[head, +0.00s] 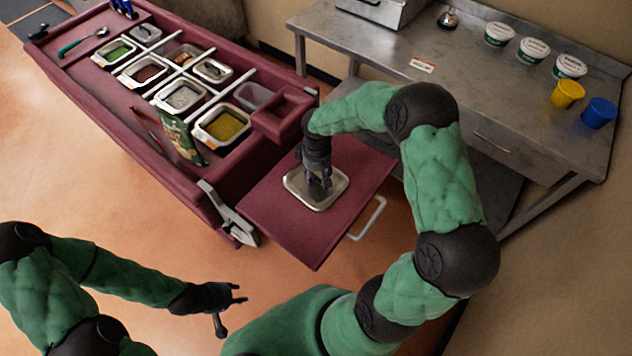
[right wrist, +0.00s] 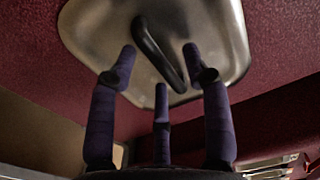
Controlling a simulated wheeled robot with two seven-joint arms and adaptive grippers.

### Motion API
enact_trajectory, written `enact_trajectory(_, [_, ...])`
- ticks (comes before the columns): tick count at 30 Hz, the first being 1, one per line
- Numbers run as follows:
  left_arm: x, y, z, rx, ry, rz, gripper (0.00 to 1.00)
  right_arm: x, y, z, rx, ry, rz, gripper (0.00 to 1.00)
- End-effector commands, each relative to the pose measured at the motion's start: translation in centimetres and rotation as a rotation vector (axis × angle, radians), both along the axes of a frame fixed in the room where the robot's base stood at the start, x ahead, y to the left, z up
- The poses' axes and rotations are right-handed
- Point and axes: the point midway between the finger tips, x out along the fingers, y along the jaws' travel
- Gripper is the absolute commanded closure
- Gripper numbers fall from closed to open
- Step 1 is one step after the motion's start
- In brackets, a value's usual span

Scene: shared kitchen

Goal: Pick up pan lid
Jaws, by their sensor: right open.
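The pan lid (head: 333,185) is a square silvery lid with rounded corners. It lies flat on the maroon side shelf of the serving cart in the head view. In the right wrist view the lid (right wrist: 218,38) fills the upper middle, with its dark bar handle (right wrist: 158,52) at its centre. My right gripper (head: 319,187) is right above the lid. Its purple fingers (right wrist: 162,80) are open and spread around the handle; I cannot tell whether they touch it. My left gripper (head: 228,300) is low at the left over the floor, its fingers apart, away from the lid.
The maroon cart (head: 100,90) holds several food pans, including one with yellow-green food (head: 224,126), and a green bag (head: 181,138). A white handle (head: 369,219) sticks out from the shelf edge. A steel table (head: 470,90) with tubs and cups (head: 567,94) stands at the right.

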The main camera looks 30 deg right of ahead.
Motion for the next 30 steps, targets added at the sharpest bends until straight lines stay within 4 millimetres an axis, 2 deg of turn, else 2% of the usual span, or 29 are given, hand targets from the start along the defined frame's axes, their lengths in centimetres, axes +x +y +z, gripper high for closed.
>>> enact_trajectory(2, [0.0,0.0,-0.2,0.0,0.0,0.0,0.6,0.1,0.0,-0.6,-0.001,-0.001,-0.001,0.51])
enact_trajectory(8, [0.0,0.0,-0.1,0.0,0.0,0.0,0.6,0.1,0.0,-0.5,0.0,-0.002,-0.001,0.51])
enact_trajectory(13, [0.0,0.0,-0.1,0.0,0.0,0.0,0.6,0.1,0.0,-0.5,0.0,-0.002,0.0,0.96])
enact_trajectory(14, [0.0,0.0,-0.1,0.0,0.0,0.0,0.6,0.1,0.0,-0.5,0.0,-0.002,0.0,1.0])
enact_trajectory(25, [0.0,0.0,0.0,0.0,0.0,0.0,0.6,0.1,0.0,-0.4,0.0,-0.002,0.0,1.0])
enact_trajectory(30, [0.0,0.0,1.0,0.0,0.0,0.0,0.6,0.5,0.1,1.1,-0.001,-0.003,0.0,1.0])
